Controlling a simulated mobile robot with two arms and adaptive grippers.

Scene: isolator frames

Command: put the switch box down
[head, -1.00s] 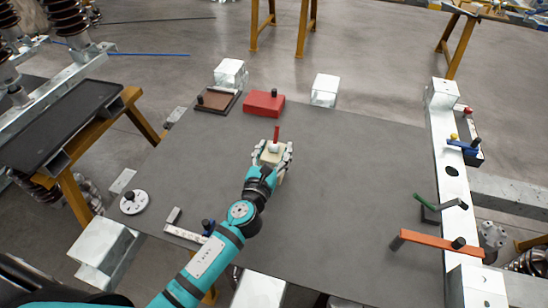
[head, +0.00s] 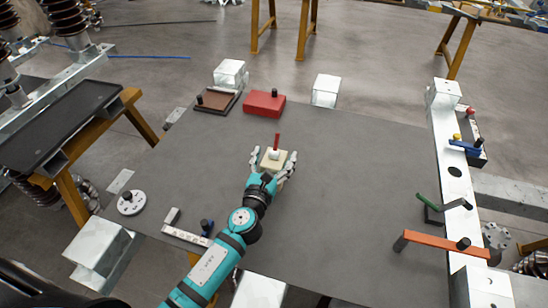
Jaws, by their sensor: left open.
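The switch box (head: 270,164) is a small cream box with a white knob and an upright red lever (head: 277,142). It sits on the dark grey table top (head: 350,190), near its middle. My left gripper (head: 272,160) comes from the near side, with its fingers spread apart on both sides of the box. The fingers look clear of the box sides, though the near edge is partly hidden by the gripper. My right gripper is not in view.
A red box (head: 264,104) and a brown tray (head: 215,101) lie at the far left edge. A white disc (head: 131,203) and a white angle piece (head: 185,236) lie near left. An orange bar (head: 440,244) and a green handle (head: 428,203) are at the right. The middle right is clear.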

